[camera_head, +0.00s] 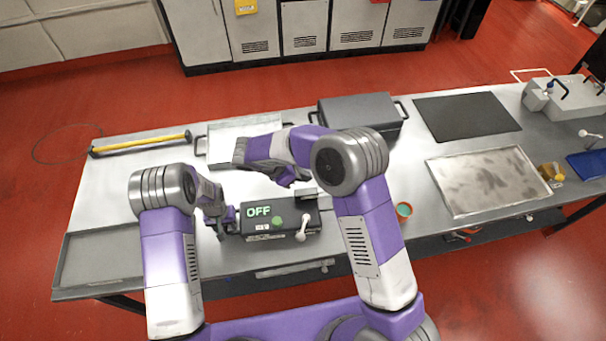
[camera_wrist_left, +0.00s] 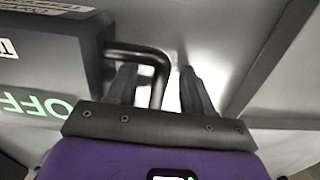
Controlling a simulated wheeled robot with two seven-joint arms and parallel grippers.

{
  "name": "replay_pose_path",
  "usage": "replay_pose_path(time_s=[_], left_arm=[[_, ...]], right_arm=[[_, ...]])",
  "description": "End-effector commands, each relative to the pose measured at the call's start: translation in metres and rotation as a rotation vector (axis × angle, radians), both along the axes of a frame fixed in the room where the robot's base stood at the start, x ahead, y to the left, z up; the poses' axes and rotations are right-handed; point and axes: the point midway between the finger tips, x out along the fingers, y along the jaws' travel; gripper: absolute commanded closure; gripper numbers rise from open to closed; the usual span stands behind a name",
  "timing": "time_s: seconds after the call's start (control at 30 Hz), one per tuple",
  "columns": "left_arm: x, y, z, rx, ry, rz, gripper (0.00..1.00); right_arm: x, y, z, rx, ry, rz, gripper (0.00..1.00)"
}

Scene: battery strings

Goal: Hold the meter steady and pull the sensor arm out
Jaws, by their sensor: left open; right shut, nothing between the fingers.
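The meter (camera_head: 262,229) is a dark box with a green lit "OFF" and a green button. It sits on the bench with its front toward me, and its side and lettering show in the left wrist view (camera_wrist_left: 45,60). A black bar handle (camera_wrist_left: 160,72) sticks out from its side. My left gripper (camera_wrist_left: 158,88) is open, with the handle between its fingers. A small dark block (camera_head: 307,194), possibly the sensor arm, stands at the meter's back right; a pale lever (camera_head: 302,228) is at its front right. My right gripper (camera_head: 292,181) is shut and empty behind the meter, partly hidden by my arm.
A grey case (camera_head: 360,108) stands behind my right arm. A black mat (camera_head: 467,113), a metal tray (camera_head: 485,182) and an orange-rimmed cup (camera_head: 404,210) are to the right.

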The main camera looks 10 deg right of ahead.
Motion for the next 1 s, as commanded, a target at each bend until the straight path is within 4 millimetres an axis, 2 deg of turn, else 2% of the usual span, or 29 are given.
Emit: replay_pose_path(time_s=[0.17,0.4,0.6,0.77,1.0], left_arm=[[0.002,0.000,0.025,0.000,-0.005,0.001,0.49],[0.001,0.000,0.077,0.000,-0.005,0.000,0.49],[0.000,0.000,0.107,0.000,-0.001,0.000,0.49],[0.000,0.000,0.117,0.000,0.001,0.000,0.49],[-0.001,0.000,0.118,0.000,0.002,0.000,0.49]], right_arm=[[0.000,0.000,0.000,0.000,0.000,0.000,1.00],[0.000,0.000,0.000,0.000,0.000,0.000,1.00],[0.000,0.000,0.000,0.000,0.000,0.000,1.00],[0.000,0.000,0.000,0.000,0.000,0.000,1.00],[0.000,0.000,0.000,0.000,0.000,0.000,1.00]])
